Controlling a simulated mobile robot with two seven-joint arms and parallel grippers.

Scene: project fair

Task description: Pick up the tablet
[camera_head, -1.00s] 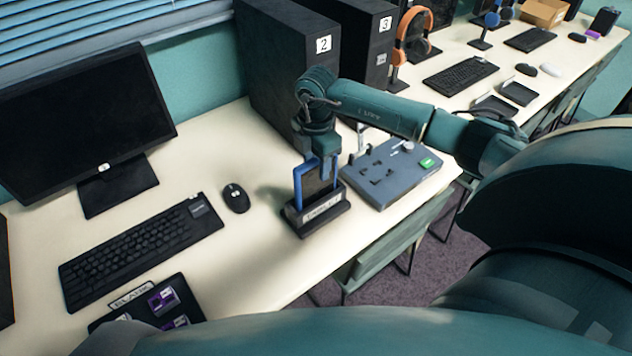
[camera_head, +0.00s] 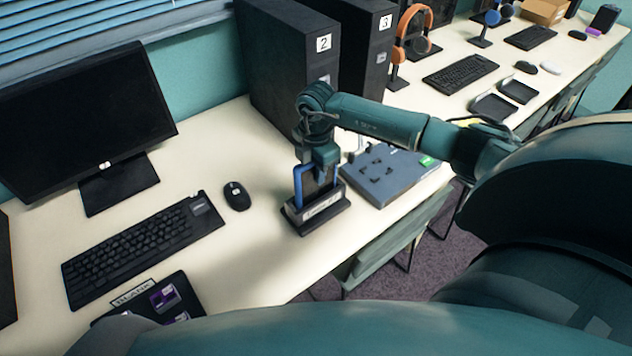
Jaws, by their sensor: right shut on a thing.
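The tablet (camera_head: 299,186) has a dark face and a blue edge. It stands upright in a black stand (camera_head: 326,219) with a white label on its front. My right gripper (camera_head: 321,165) comes down from above and is shut on the top part of the tablet, hiding some of it. The tablet's lower end is still in the stand. My left gripper is not in view.
A grey box with black parts (camera_head: 378,190) sits right of the stand. Dark computer towers (camera_head: 284,70) stand behind. A mouse (camera_head: 236,196), a keyboard (camera_head: 140,250) and a monitor (camera_head: 80,130) are on the left. Bare table lies in front of the stand.

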